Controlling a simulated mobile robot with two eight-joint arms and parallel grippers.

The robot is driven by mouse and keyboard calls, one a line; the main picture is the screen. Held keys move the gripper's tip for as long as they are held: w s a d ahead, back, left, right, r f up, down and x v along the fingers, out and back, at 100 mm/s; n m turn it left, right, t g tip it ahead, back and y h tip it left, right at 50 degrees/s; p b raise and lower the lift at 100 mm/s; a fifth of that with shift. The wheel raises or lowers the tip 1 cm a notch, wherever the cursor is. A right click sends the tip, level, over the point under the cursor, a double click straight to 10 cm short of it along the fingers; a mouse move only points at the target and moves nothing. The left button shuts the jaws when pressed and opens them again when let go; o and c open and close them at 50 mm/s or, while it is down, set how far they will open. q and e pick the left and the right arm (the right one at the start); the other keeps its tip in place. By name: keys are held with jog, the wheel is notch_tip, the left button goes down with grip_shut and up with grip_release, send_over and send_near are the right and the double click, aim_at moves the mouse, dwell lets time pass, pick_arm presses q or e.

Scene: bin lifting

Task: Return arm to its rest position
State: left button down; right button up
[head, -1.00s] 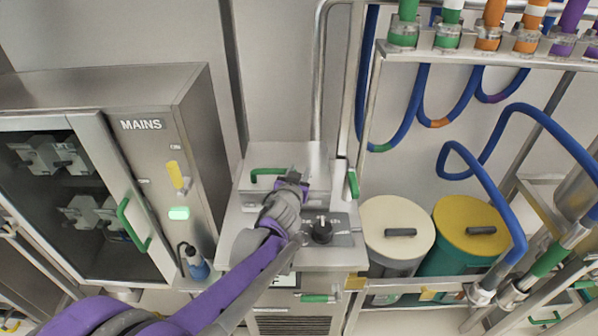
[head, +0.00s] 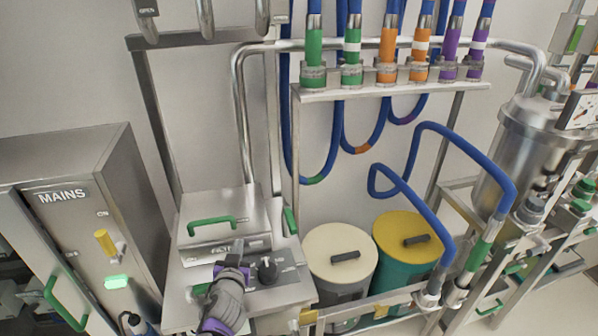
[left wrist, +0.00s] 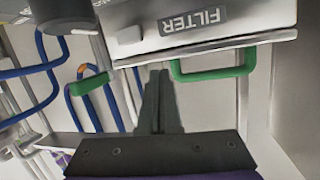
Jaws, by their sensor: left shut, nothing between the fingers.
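My left gripper (head: 232,268) is in front of the steel filter box (head: 205,250), above the panel below it. In the left wrist view its two dark fingers (left wrist: 158,78) are together with nothing between them. The filter box carries a FILTER label and a green handle (head: 212,226); the handle also shows in the left wrist view (left wrist: 215,74), beside the fingertips and apart from them in that picture. A dark knob (head: 267,270) is just right of the gripper in the head view. My right gripper is not in view.
A MAINS cabinet (head: 120,215) with a yellow switch and lit green lamp stands left. A cream-lidded bin (head: 325,240) and a yellow-lidded bin (head: 392,226) stand right on a low shelf. Blue hoses (head: 440,128) hang from a rack above. A steel tank (head: 520,150) is far right.

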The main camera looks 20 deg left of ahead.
pick_arm(q)
jog(key=s+d+f+m+g+h, duration=0.1)
jog(key=s+d+f+g+h, duration=0.1)
jog(key=s+d+g, duration=0.2)
jog(key=s+d+f+m+g+h, duration=0.1)
jog(key=s+d+f+g+h, duration=0.2)
jog(key=s+d, duration=0.7)
jog(key=s+g, duration=0.1)
jog(key=s, duration=0.7)
jog(key=shift+s+d+m+g+p, duration=0.2)
jog(key=shift+s+m+g+p, duration=0.1)
jog(key=shift+m+g, duration=0.1)
jog(key=shift+w, duration=0.1)
